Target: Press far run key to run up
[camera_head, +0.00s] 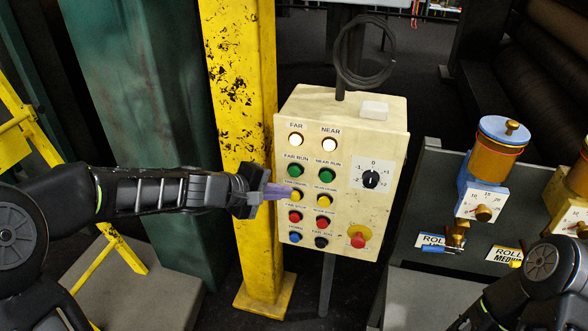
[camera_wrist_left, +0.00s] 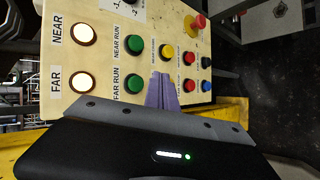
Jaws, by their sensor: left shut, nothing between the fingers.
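The far run key is a green round button (camera_head: 295,170) in the left column of the cream control box (camera_head: 364,215), under the lit FAR lamp (camera_head: 296,140). It also shows in the left wrist view (camera_wrist_left: 134,85), labelled FAR RUN. My left gripper (camera_head: 287,191) is shut and empty, its purple fingers pointing at the panel just below the far run key. In the left wrist view the fingertips (camera_wrist_left: 160,76) sit beside the green key, over the yellow-button row. I cannot tell whether they touch the panel. The left yellow button (camera_head: 296,195) is partly covered by them.
The green near run key (camera_head: 327,174) is to the right, under the lit NEAR lamp (camera_head: 329,144). Red, blue and black buttons, a dial (camera_head: 370,179) and a red emergency knob (camera_head: 358,240) share the panel. A yellow post (camera_head: 240,90) stands left of the box.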

